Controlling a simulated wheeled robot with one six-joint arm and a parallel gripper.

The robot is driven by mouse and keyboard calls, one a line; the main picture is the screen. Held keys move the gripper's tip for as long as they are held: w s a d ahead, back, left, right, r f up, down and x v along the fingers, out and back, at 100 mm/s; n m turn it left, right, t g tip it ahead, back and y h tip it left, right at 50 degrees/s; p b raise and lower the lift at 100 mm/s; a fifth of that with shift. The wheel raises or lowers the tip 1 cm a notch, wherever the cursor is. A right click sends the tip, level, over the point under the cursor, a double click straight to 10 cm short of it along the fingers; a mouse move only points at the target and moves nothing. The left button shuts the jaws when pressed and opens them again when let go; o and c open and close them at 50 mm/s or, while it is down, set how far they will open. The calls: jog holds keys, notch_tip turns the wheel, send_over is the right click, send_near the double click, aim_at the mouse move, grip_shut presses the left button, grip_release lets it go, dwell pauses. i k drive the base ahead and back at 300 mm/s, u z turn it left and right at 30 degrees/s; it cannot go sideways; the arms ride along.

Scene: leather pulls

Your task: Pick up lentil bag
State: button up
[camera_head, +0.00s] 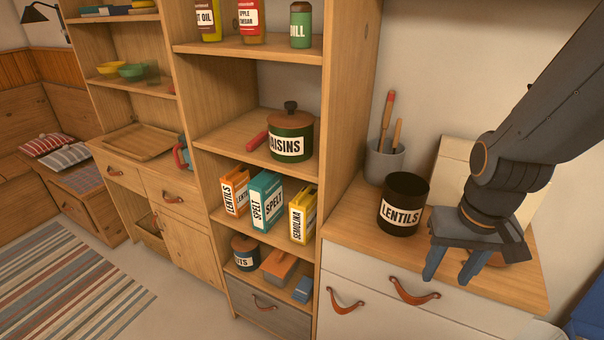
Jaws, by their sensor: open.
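The lentil bag (234,195) is an orange box-shaped pack with a white "LENTILS" label. It stands upright on a middle shelf of the wooden shelf unit, at the left end of a row of packs. A teal "SPELT" pack (265,202) stands just to its right. A black canister (403,204) on the counter also reads "LENTILS". My gripper (456,266) is at the right, over the front of the counter, with its blue-grey fingers pointing down. It is open and empty, well to the right of the lentil bag.
A yellow "SEMOLINA" pack (303,214) stands at the shelf's right end. The shelf above holds a green "RAISINS" pot (291,136). A side panel separates the shelves from the counter (350,227). A utensil crock (384,162) stands behind the black canister.

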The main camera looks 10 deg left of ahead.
aim_at(234, 183)
jog(key=u, duration=1.25)
jog(key=k, duration=0.5)
jog(key=u, duration=1.5)
jog(key=i, duration=1.3)
jog(key=z, duration=2.1)
jog(key=i, duration=0.5)
jog(key=z, duration=0.05)
